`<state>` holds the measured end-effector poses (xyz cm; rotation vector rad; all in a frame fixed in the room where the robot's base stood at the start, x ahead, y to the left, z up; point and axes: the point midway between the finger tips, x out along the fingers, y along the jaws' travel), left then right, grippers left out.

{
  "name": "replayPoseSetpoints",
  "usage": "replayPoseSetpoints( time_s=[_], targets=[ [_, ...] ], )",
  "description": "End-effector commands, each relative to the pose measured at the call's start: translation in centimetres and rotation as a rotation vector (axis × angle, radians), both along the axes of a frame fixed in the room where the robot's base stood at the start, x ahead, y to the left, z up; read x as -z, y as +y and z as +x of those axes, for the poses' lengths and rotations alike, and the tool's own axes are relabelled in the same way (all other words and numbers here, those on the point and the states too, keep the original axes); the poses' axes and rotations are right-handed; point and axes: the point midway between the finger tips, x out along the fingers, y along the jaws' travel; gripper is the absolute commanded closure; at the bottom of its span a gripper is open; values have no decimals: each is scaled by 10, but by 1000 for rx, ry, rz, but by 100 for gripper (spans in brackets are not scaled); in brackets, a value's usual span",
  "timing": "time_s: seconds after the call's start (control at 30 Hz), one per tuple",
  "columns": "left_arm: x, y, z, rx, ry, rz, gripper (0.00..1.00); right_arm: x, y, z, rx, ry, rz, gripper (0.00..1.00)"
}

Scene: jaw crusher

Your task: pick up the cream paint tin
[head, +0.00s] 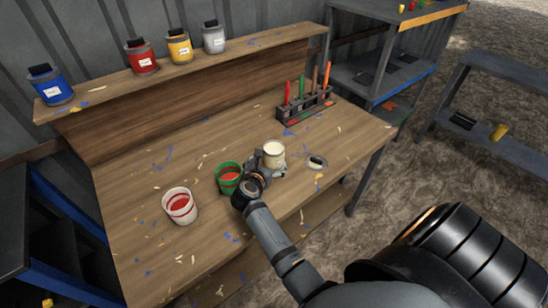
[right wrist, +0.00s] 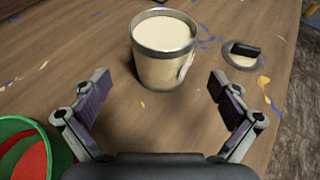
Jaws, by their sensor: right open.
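The cream paint tin (head: 274,154) stands upright and open on the wooden workbench, filled with cream paint. In the right wrist view the tin (right wrist: 164,50) is ahead of my right gripper (right wrist: 152,91), with paint drips on its side. My right gripper (head: 261,174) is open and empty, its two fingers spread apart with the tin just beyond and between their line. In the head view the gripper partly covers the tin's lower left side. My left gripper is not in view.
A green tin with red paint (head: 229,177) stands close left of my right gripper. A white tin with red paint (head: 180,205) is farther left. A lid (head: 316,162) lies right of the cream tin. A tool rack (head: 305,105) stands behind.

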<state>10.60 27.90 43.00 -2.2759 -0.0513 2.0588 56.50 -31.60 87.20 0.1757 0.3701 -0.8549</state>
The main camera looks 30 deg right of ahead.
Motion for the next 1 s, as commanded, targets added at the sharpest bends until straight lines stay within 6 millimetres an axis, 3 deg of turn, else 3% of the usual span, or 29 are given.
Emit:
replayPoseSetpoints(
  time_s=[0.27, 0.47, 0.6, 0.83, 1.0],
  targets=[
    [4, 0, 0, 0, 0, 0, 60, 9, -17, 13, -1, 0, -5, 2],
    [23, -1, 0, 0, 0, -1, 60, 24, -42, 30, -2, -2, -8, 2],
    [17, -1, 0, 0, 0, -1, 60, 26, -53, 40, -3, 0, -8, 2],
    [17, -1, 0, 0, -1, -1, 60, 27, -54, 41, -3, -1, -6, 2],
    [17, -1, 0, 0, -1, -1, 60, 27, -54, 41, -2, -1, -6, 24]
  ],
)
